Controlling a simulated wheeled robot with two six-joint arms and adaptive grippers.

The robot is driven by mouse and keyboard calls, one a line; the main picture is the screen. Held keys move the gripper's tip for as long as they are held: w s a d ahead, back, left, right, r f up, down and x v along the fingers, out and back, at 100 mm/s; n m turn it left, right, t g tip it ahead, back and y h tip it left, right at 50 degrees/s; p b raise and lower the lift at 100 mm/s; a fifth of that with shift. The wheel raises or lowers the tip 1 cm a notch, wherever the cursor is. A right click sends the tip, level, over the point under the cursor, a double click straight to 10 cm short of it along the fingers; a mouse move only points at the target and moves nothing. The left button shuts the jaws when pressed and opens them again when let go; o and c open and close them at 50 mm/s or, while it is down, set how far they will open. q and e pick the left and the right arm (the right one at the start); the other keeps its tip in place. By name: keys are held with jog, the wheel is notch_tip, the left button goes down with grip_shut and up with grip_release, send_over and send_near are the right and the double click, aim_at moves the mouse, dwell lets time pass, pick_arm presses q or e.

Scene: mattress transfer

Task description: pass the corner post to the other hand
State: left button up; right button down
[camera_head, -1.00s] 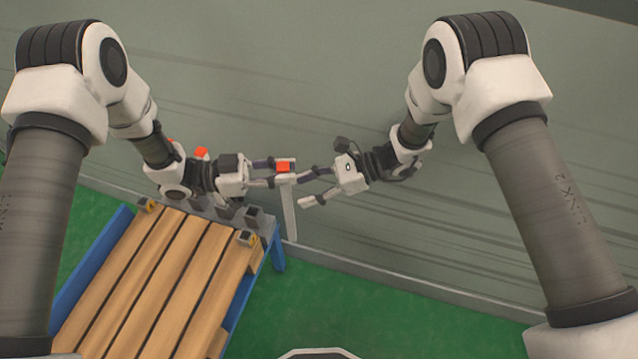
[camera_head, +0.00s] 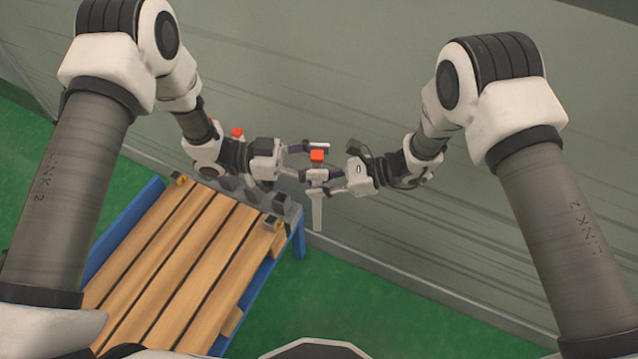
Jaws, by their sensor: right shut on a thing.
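The corner post (camera_head: 317,212) hangs upright, with a red block at its top and a pale shaft pointing down. My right gripper (camera_head: 328,182) comes in from the right and is shut on the post just below the red block. My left gripper (camera_head: 303,161) comes in from the left at the height of the red block. Its fingers are spread, one above the other, and still beside the top of the post. Whether they touch it cannot be told.
A slatted wooden bed (camera_head: 190,255) with a blue frame (camera_head: 120,225) stands at the lower left, small dark blocks with yellow at its corners. A red-topped piece (camera_head: 237,132) shows behind my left wrist. Green floor (camera_head: 370,310) lies free to the right. A grey-green wall stands behind.

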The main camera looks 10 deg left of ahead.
pick_arm(q)
jog(key=shift+a, duration=0.1)
jog(key=a, duration=1.1)
jog(key=w+a+f+n+t+y, duration=0.2)
jog(key=w+f+n+t+y, duration=0.2)
jog(key=w+f+n+t, duration=0.15)
jog(key=s+a+f+n+t+y, duration=0.1)
jog(key=s+a+f+n+y, duration=0.1)
jog(key=s+f+n+y, duration=0.4)
jog(key=s+a+f+n+g+y, duration=0.1)
jog(key=s+f+n+g+y, duration=0.1)
jog(key=s, duration=0.6)
jog(key=s+a+f+n+g+y, duration=0.2)
jog(key=s+f+g+y, duration=0.1)
jog(key=s, duration=0.5)
jog(key=s+a+f+n+g+y, duration=0.1)
jog(key=s+f+n+g+y, duration=0.1)
jog(key=s, duration=0.5)
notch_tip(320, 180, down, 3)
jog(key=shift+s+a+r+y, duration=0.1)
jog(key=shift+s+a+y, duration=0.2)
jog(key=shift+s+y, duration=0.15)
jog(key=shift+w+g, duration=0.1)
jog(key=shift+g, duration=0.15)
